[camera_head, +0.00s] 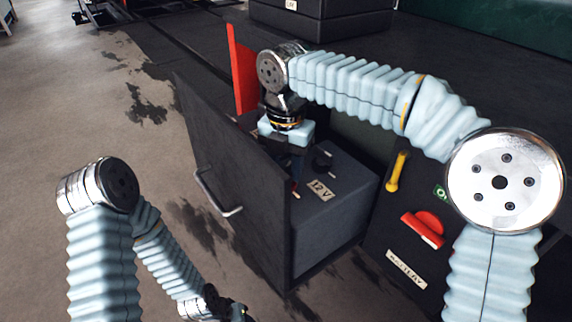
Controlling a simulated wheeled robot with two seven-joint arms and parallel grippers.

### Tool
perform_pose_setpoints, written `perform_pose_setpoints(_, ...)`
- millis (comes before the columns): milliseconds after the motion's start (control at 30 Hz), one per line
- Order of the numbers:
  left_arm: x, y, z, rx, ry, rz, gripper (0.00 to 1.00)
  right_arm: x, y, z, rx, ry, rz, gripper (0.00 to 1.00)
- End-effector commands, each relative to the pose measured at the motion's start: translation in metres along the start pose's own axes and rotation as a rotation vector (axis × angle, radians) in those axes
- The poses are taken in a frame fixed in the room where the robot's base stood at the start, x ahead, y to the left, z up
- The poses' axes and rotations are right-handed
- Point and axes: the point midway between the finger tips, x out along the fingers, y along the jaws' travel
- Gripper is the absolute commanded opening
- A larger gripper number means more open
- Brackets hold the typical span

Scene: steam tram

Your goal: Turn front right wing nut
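A dark battery (345,205) with a "12 V" label (321,190) sits in an open dark box, behind its panel with a metal handle (218,193). My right gripper (296,170) points down into the box, over the battery's left side. Its fingers are dark and partly hidden by the panel, so I cannot tell whether they are open or shut. A small red part (295,188) shows just below them. A dark fitting (322,162) stands on the battery top, right of the gripper. I cannot make out a wing nut. My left gripper (240,313) is low at the bottom edge, mostly cut off.
A red panel (243,70) stands upright behind the box's left side. Right of the battery, a dark front carries a yellow handle (397,172), a red handle (424,229) and a "BATTERY" label (406,269). The stained floor (150,60) at left is open.

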Motion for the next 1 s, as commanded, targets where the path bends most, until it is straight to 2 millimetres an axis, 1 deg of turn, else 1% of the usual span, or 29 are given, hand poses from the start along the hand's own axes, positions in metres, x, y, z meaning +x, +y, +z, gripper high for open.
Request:
perform_pose_setpoints(33, 0.000, 0.000, 0.000, 0.000, 0.000, 0.000, 0.42, 0.000, 0.000, 0.000, 0.000, 0.000, 0.000, 0.36)
perform_pose_setpoints(267, 0.000, 0.000, 0.000, 0.000, 0.000, 0.000, 0.42, 0.000, 0.000, 0.000, 0.000, 0.000, 0.000, 0.01)
perform_pose_setpoints(667, -0.004, 0.002, 0.001, 0.001, -0.002, 0.001, 0.42, -0.002, 0.000, 0.000, 0.031, 0.001, -0.002, 0.00)
perform_pose_setpoints(867, -0.013, 0.009, 0.002, 0.005, -0.007, 0.006, 0.42, -0.003, 0.000, 0.000, 0.129, 0.000, -0.002, 0.00)
perform_pose_setpoints(1000, -0.021, 0.015, 0.004, 0.010, -0.011, 0.010, 0.42, -0.004, 0.000, 0.000, 0.241, 0.000, -0.002, 0.00)
